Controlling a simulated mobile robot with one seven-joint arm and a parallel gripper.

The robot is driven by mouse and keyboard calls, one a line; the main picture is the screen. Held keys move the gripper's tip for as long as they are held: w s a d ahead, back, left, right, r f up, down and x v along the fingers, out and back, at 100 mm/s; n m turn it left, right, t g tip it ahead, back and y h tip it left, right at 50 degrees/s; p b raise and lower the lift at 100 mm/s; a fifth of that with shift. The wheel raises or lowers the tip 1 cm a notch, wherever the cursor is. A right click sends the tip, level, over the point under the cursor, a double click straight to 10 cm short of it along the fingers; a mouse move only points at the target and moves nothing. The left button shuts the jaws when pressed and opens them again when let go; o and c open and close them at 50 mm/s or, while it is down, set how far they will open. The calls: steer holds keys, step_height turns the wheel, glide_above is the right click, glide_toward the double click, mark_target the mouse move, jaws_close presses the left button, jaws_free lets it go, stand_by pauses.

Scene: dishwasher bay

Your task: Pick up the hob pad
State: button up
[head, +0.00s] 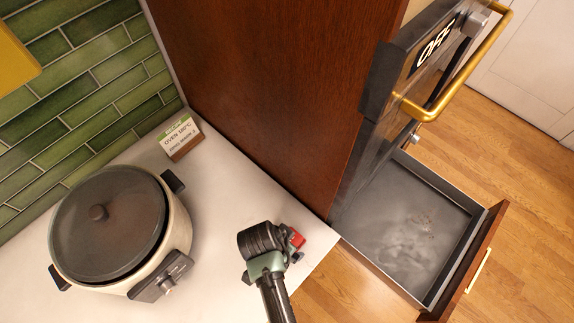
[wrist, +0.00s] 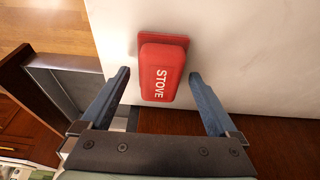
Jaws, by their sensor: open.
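The hob pad (wrist: 163,72) is a red block marked "STOVE" in white, with a flat red part at its far end, on the pale counter. In the wrist view it lies between the two blue-grey fingers of my gripper (wrist: 160,74), with a gap on each side. My gripper is open and holds nothing. In the head view my gripper (head: 290,248) is over the counter near its right corner. Only a small red part of the pad (head: 297,238) shows beside it; the rest is hidden by my arm.
A lidded round cooker (head: 178,230) stands on the counter (head: 225,190) at left. A small sign (head: 181,137) reads "OVEN 180°C". A brown panel (head: 260,80) rises behind. An open drawer (head: 405,225) and an oven door with a gold handle (head: 465,70) are at right.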

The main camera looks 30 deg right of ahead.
steer(key=shift+c, duration=0.2)
steer(key=c, duration=1.4)
steer(key=shift+r, duration=0.1)
step_height(320, 180, up, 10)
steer(key=shift+f+b, duration=0.1)
steer(key=shift+b, duration=0.65)
